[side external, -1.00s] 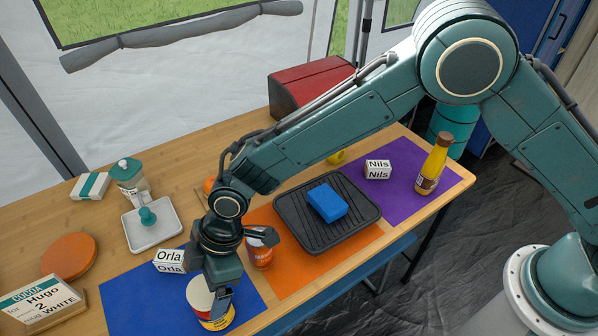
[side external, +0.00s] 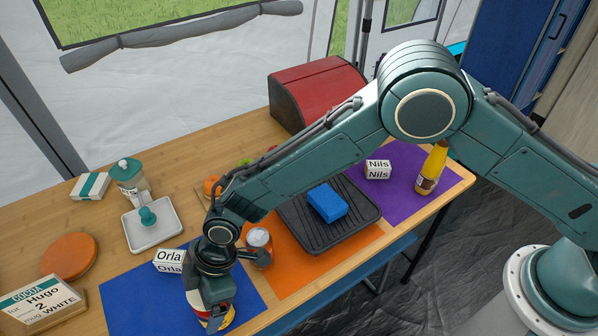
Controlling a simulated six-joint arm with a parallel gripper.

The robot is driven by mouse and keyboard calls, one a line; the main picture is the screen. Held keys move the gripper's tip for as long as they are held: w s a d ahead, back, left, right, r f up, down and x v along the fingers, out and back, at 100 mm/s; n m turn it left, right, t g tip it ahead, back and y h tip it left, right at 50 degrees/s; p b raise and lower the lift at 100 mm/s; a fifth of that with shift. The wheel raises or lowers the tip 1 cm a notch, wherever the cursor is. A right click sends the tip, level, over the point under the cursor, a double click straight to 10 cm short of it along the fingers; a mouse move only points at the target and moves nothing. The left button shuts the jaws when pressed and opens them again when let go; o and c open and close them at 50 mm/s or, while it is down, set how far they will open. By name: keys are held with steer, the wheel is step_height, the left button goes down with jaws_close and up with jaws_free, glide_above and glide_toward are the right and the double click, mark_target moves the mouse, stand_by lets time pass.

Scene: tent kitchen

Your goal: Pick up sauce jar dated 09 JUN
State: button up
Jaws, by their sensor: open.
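My gripper (side external: 213,316) points down over the blue mat (side external: 130,294) near the table's front edge, with its jaws open. A round container (side external: 229,318) with red and yellow on it is right at the fingers and mostly hidden by them. I cannot tell whether the fingers touch it. A jar with a pale lid and an orange body (side external: 258,238) stands just behind and right of my gripper, on the orange mat (side external: 290,284). Part of my gripper covers its lower half. No date is readable on either one.
A black grill tray (side external: 352,240) with a blue block (side external: 327,202) lies right of the jar. An Orla name block (side external: 168,256) stands close left of my gripper. A yellow bottle (side external: 432,168) and a Nils block (side external: 378,168) are on the purple mat (side external: 408,201).

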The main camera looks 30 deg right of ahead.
steer(key=shift+c, duration=0.4)
steer(key=shift+r, duration=0.1)
steer(key=c, duration=1.4)
steer(key=shift+r, duration=0.1)
step_height(320, 180, up, 20)
stand_by(0.3)
